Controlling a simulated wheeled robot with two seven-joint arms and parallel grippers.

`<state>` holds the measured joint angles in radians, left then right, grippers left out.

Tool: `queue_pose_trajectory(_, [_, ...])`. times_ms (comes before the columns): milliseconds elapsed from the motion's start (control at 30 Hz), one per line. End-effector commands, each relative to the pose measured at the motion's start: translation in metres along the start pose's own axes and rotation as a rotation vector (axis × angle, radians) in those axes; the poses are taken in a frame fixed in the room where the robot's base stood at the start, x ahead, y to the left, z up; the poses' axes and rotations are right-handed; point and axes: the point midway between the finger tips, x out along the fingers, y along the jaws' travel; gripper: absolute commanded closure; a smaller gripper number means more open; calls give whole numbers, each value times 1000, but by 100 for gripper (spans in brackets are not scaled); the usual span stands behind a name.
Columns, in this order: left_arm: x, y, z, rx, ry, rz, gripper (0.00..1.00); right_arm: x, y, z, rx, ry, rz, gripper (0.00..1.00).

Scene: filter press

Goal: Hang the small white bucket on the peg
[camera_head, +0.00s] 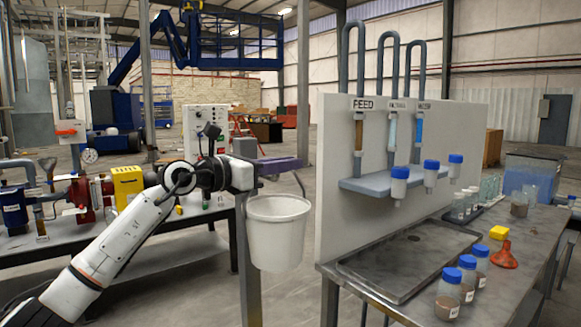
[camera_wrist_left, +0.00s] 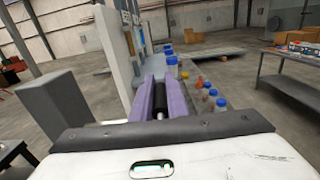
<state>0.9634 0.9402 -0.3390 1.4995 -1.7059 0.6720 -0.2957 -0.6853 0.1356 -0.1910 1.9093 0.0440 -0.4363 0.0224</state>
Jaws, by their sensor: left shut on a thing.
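The small white bucket (camera_head: 278,235) hangs upright in the air, left of the white panel. Part of its thin wire handle (camera_head: 300,184) shows at the right. My left gripper (camera_head: 288,164), with purple fingers, is above the bucket and shut on its handle. In the left wrist view a dark handle grip (camera_wrist_left: 160,100) lies between the purple fingers; the bucket body is hidden there. A grey post (camera_head: 249,290) stands behind and left of the bucket. I cannot make out the peg. My right gripper is not in view.
The white panel (camera_head: 340,200) carries tubes and a grey shelf (camera_head: 365,187). The metal bench (camera_head: 400,312) holds a shallow tray (camera_head: 372,283), blue-capped jars (camera_head: 448,295) and an orange funnel (camera_head: 503,258). Another bench (camera_head: 180,235) with pipe fittings stands left, behind my arm.

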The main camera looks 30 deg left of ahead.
Motion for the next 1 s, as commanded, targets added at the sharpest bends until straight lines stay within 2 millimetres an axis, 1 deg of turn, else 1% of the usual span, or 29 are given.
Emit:
queue_pose_trajectory(267, [0, 17, 0, -2, -3, 1, 100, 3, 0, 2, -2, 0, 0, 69])
queue_pose_trajectory(500, [0, 28, -6, -2, -2, 0, 100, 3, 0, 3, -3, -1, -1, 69])
queue_pose_trajectory(1000, [0, 31, -9, 0, -3, 0, 100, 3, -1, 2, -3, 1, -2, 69])
